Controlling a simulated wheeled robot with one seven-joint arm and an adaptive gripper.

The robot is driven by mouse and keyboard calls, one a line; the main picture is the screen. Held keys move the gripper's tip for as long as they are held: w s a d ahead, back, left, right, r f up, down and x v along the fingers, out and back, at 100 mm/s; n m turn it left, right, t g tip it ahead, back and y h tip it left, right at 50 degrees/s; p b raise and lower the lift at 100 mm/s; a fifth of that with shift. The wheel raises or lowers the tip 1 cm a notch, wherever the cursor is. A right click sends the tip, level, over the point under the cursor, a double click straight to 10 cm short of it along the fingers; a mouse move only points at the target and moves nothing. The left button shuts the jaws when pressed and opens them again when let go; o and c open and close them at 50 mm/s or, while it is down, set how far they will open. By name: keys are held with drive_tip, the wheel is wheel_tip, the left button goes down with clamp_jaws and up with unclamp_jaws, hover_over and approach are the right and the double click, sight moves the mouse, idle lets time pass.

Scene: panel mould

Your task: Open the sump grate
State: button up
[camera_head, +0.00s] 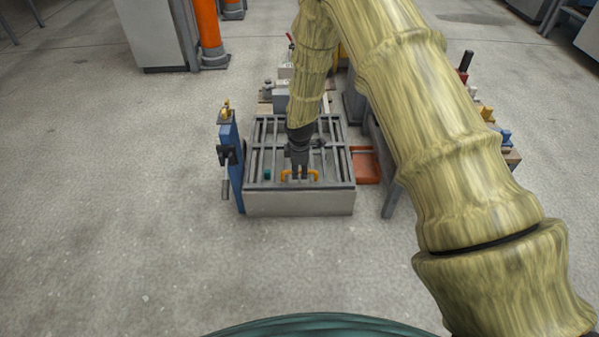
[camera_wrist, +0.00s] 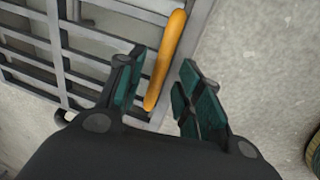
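The sump grate (camera_head: 262,155) is a grey barred panel lying flat and closed on top of a low pale box (camera_head: 300,203). An orange handle (camera_head: 285,176) stands near its front edge. My gripper (camera_head: 300,172) points down at the handle, with the handle close around or beside its fingertips. In the wrist view, my gripper (camera_wrist: 159,82) has its fingers apart. The grate bars (camera_wrist: 62,57) show at the left.
A blue upright post (camera_head: 236,165) with a black fitting stands against the box's left side. A red-orange tray (camera_head: 366,166) lies to its right. Several parts crowd behind and right of the box. The floor (camera_head: 130,240) is clear in front and to the left.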

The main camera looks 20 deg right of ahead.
drive_tip(key=shift+f, duration=0.35)
clamp_jaws()
drive_tip(key=shift+r, duration=0.1)
